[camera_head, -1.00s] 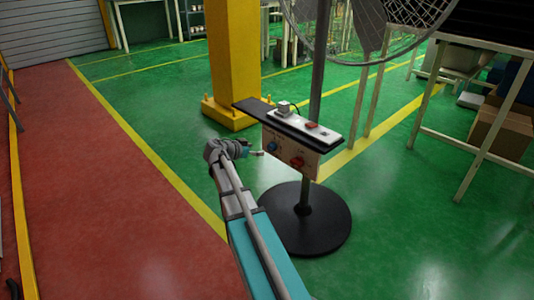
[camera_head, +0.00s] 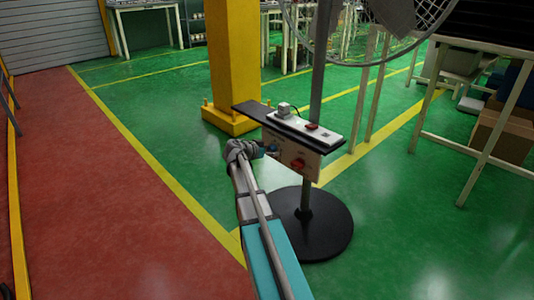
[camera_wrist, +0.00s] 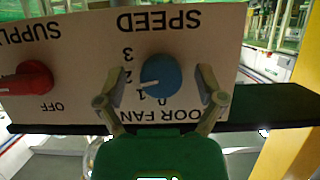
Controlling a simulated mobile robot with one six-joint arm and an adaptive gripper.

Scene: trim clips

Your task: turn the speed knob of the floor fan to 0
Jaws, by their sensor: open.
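The floor fan's control panel (camera_wrist: 90,50) appears upside down in the wrist view, with SPEED lettering and the numbers 3, 2, 1 and 0. The blue speed knob (camera_wrist: 162,78) is on it. Its white mark points left, close to the 1. My gripper (camera_wrist: 160,82) is open, with one finger on each side of the blue knob. Gaps show between the fingers and the knob; I cannot tell how deep the fingers reach. In the head view, my gripper is at the panel's left part and partly covers the blue knob (camera_head: 273,147).
A red supply knob (camera_wrist: 28,78) sits beside the speed knob, near OFF lettering; it also shows in the head view (camera_head: 298,163). A dark shelf (camera_head: 245,106) with a white power strip (camera_head: 300,126) tops the panel. A yellow column (camera_head: 234,60) stands behind.

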